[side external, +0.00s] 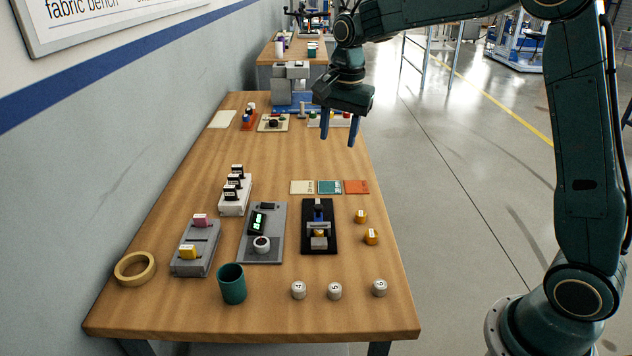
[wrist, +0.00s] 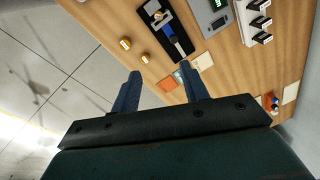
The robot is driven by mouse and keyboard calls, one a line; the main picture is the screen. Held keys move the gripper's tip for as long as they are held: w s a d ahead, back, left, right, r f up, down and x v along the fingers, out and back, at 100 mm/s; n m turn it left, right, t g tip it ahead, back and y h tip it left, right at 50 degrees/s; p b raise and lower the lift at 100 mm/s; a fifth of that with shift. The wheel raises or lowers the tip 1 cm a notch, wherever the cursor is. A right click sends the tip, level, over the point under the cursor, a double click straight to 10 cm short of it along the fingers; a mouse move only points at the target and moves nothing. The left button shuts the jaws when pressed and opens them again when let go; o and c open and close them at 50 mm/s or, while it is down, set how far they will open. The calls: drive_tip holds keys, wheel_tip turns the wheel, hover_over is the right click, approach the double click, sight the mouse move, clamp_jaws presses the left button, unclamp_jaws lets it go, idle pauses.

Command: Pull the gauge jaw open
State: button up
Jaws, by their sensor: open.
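A black-based fixture (side external: 332,243), which looks like the gauge, lies on the bench. It has silver blocks (side external: 319,242), a blue part and a small yellow piece along its middle; which part is the jaw, and how far it is open, I cannot tell. The fixture also shows at the top of the wrist view (wrist: 176,48). My gripper (side external: 338,140) is open and empty, its blue fingers pointing down, high above the bench's right edge and apart from the fixture. In the wrist view, both fingers (wrist: 160,72) are spread.
A grey panel with a green display (side external: 257,222) sits left of the fixture, yellow knobs (side external: 361,216) to its right. Fabric swatches (side external: 329,187) lie behind it. White weights (side external: 335,291), a green cup (side external: 232,284) and a tape ring (side external: 135,268) are in front.

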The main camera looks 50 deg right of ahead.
sight(318, 205)
drive_tip(key=w+d+f+m+g, duration=0.1)
drive_tip(key=w+d+f+m, duration=0.1)
drive_tip(key=w+f+m, duration=0.2)
drive_tip(key=w+f, duration=0.3)
drive_tip(key=f, duration=0.2)
drive_tip(key=shift+w+f, duration=0.3)
wheel_tip(318, 205, down, 14)
drive_tip(key=shift+r, duration=0.1)
idle(0.4)
drive_tip(key=shift+c, duration=0.5)
clamp_jaws()
